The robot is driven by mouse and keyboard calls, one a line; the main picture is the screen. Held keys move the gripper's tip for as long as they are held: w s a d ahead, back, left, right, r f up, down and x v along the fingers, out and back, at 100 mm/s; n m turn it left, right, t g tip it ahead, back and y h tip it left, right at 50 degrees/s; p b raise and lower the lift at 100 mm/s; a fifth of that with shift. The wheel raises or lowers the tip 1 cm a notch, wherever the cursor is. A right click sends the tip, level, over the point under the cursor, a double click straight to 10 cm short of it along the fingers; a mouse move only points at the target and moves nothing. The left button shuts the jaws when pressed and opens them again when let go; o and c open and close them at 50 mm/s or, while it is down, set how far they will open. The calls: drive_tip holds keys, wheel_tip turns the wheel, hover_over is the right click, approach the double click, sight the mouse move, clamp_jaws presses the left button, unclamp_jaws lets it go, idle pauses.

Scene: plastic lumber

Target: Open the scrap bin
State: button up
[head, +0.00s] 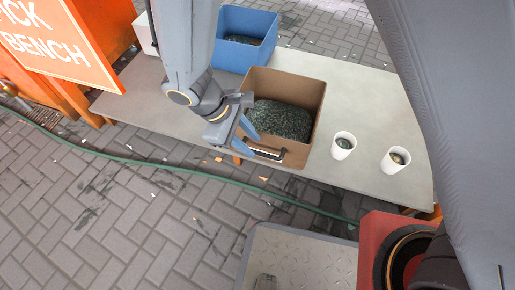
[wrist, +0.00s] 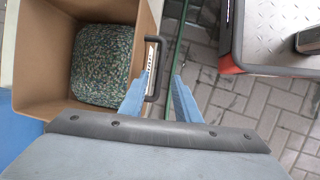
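My gripper (head: 247,137) is at the handle's left end in the head view. In the wrist view my gripper (wrist: 160,76) has its blue fingers apart, with the outer bar of the handle (wrist: 163,65) between the tips. Contact with the bar cannot be told. The bin (wrist: 48,60) and its contents (wrist: 102,65) show at left.
A blue bin (head: 243,52) stands behind on the bench (head: 375,110). Two white cups (head: 343,146) (head: 396,160) stand to the right. An orange sign (head: 62,40) is at the left. A green hose (head: 170,168) crosses the paving before the bench.

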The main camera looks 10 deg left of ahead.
sight(260, 153)
drive_tip(key=b+x, duration=0.1)
drive_tip(key=x, duration=0.3)
drive_tip(key=shift+d+f+b, duration=0.1)
drive_tip(key=shift+f+b, duration=0.1)
drive_tip(key=shift+b, duration=0.2)
clamp_jaws()
